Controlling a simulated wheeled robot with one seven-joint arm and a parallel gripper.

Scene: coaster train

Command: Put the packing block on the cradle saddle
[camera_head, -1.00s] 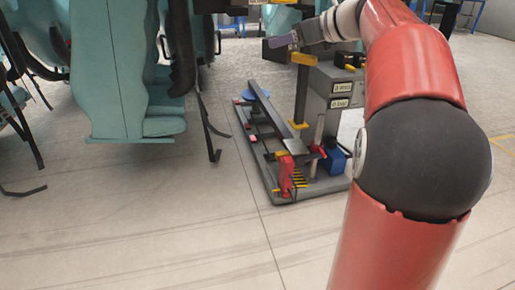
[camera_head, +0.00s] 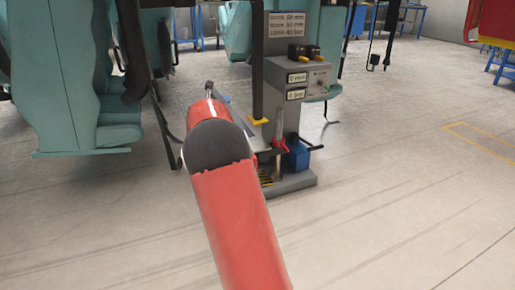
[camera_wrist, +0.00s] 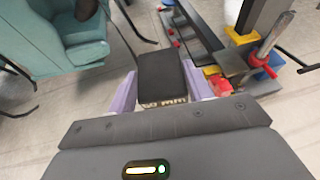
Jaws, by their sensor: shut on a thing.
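In the wrist view my gripper (camera_wrist: 160,92) has its pale purple fingers shut on the packing block (camera_wrist: 162,72). The block is dark, flat-topped and has a pale "mm" label on its near face; its first digits are hard to read. It is held above the floor, clear of the rig. A flat grey plate (camera_wrist: 232,62) by yellow pieces, right of the block, looks like the cradle saddle, but I cannot be sure. In the head view my red arm hides the gripper, the block and much of the rig's near part.
A grey control cabinet (camera_head: 296,85) with labels stands on the rig's base plate (camera_head: 294,184). A blue jack body (camera_head: 297,155) and a red lever part (camera_head: 279,145) sit beside it. Teal seats (camera_head: 95,100) with hanging straps stand at left.

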